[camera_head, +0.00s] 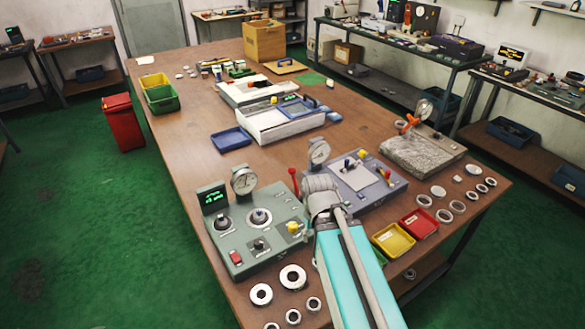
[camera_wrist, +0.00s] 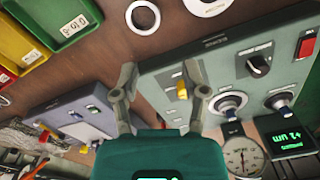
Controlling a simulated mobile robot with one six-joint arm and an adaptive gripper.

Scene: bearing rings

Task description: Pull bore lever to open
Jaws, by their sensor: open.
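A grey-green gauge station (camera_head: 245,245) stands at the near end of the table, with a small yellow-tipped lever (camera_head: 293,227) near its right edge. In the wrist view the yellow-tipped lever (camera_wrist: 182,90) shows between the fingers, nearer the right one. My gripper (camera_wrist: 160,75) is open and empty above the panel edge; contact with the lever cannot be told. In the head view my arm hides the fingertips. A red-knobbed lever (camera_head: 293,173) stands upright behind this station. No label reading "bore" is legible, so which lever is the bore lever is unclear.
A dial gauge (camera_head: 244,181) and green display (camera_head: 214,197) stand at the station's back. A blue-grey station (camera_head: 362,182) sits to the right. Metal rings (camera_head: 293,277) lie in front. Yellow (camera_head: 393,241) and red (camera_head: 419,223) trays lie right of my arm.

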